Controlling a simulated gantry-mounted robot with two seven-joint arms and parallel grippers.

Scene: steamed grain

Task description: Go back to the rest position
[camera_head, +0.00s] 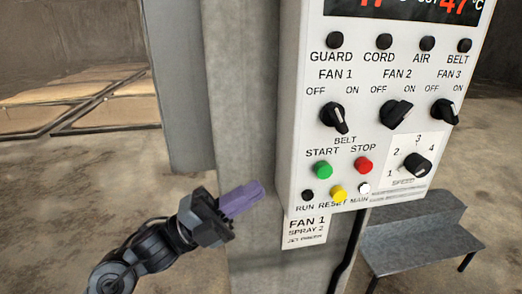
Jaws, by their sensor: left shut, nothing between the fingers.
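My left gripper (241,199) comes in from the lower left on a black arm. Its purple fingers are shut and hold nothing. It is in front of the concrete pillar, to the left of the white control panel (298,172) and below its middle, apart from the buttons in the picture. My right gripper does not show.
The panel carries a green START button (323,170), a red STOP button (364,165), a yellow RESET button (338,193) and several black knobs. A grey metal step (425,238) stands at the lower right. Framed beds of grain (120,106) lie at the left.

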